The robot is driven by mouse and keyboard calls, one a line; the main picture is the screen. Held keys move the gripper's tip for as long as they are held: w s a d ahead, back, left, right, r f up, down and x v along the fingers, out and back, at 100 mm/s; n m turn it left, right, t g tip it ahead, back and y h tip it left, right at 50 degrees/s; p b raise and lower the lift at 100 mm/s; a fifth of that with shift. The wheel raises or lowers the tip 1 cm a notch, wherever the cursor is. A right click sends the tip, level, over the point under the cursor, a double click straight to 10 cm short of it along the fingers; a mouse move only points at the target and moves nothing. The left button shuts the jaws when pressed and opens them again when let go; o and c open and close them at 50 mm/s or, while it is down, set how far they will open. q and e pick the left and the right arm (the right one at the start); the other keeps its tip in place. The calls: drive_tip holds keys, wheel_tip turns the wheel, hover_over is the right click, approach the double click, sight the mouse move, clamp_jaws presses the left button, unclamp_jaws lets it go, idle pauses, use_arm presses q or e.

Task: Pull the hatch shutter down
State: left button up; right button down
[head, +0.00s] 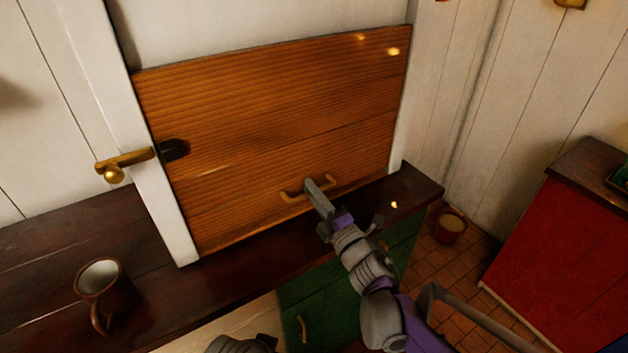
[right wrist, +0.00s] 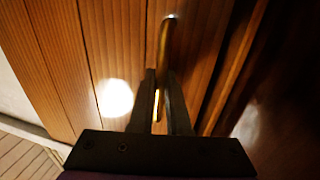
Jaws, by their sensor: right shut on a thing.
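The hatch shutter (head: 280,120) is a brown wooden panel of horizontal boards in a white frame. Its lower edge is down at the dark counter, or very close to it. A curved brass handle (head: 291,197) sits near the shutter's bottom edge. My right gripper (head: 315,187) is at this handle. In the right wrist view my right gripper (right wrist: 160,95) has its two fingers closed around the brass handle (right wrist: 166,45), with the shutter boards (right wrist: 120,50) behind. The fingers partly hide the handle. My left gripper is not clearly seen.
A dark wooden counter (head: 70,235) runs below the shutter, with a brown mug (head: 103,300) at the left. A brass latch (head: 125,163) is on the left frame post. Green cupboards (head: 330,290) lie under the counter. A bucket (head: 450,226) and a red cabinet (head: 565,250) stand at the right.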

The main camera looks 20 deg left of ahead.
drive_tip(key=shift+f+b, duration=0.4)
drive_tip(key=shift+f, duration=0.75)
drive_tip(key=c, duration=1.2)
unclamp_jaws()
drive_tip(key=shift+o, duration=0.2)
drive_tip(key=shift+s+d, duration=0.15)
drive_tip(key=shift+d, duration=0.05)
drive_tip(key=v, duration=1)
drive_tip(key=shift+s+d, duration=0.1)
